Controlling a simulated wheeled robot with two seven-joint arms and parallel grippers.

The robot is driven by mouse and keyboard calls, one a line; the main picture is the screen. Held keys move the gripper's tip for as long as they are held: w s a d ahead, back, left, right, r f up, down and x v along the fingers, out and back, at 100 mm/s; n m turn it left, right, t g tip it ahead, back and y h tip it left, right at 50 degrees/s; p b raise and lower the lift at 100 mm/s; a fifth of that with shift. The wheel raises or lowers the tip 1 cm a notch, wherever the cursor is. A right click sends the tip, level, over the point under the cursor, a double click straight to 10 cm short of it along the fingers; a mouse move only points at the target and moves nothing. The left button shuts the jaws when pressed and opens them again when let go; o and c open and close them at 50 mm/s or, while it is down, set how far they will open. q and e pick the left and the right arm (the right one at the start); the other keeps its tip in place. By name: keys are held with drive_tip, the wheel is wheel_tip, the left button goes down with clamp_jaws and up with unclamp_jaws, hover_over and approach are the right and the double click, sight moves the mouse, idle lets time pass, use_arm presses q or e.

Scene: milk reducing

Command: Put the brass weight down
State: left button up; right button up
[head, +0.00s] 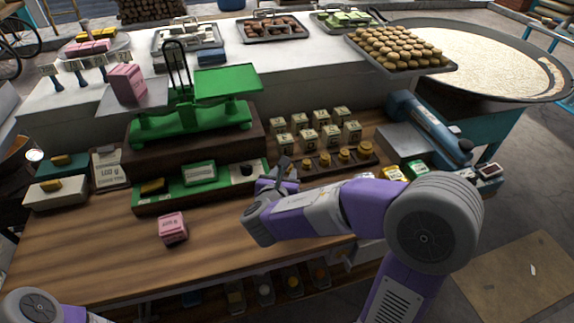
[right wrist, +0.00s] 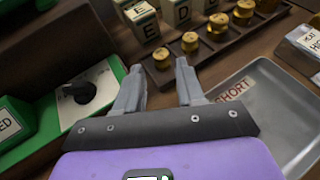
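Several brass weights (head: 344,156) stand in a row on a dark wooden rack (head: 322,170) in the head view. They also show in the right wrist view, the nearest brass weight (right wrist: 162,56) just ahead of my fingers. My right gripper (head: 281,172) is over the counter at the left end of the rack. In the right wrist view my right gripper (right wrist: 160,85) has its fingers apart, with no weight between them. A metal tray labelled SHORT (right wrist: 262,100) lies right of the fingers. My left gripper is out of view.
A green balance scale (head: 190,120) holds a pink carton (head: 127,84) on its left pan; its right pan (head: 228,82) is empty. Another pink carton (head: 172,228) sits on the counter. Lettered blocks (head: 308,138) stand behind the weights. The front left counter is mostly clear.

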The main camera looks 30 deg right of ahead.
drive_tip(key=p+v, duration=0.1)
drive_tip(key=v, duration=0.5)
drive_tip(key=shift+s, duration=0.1)
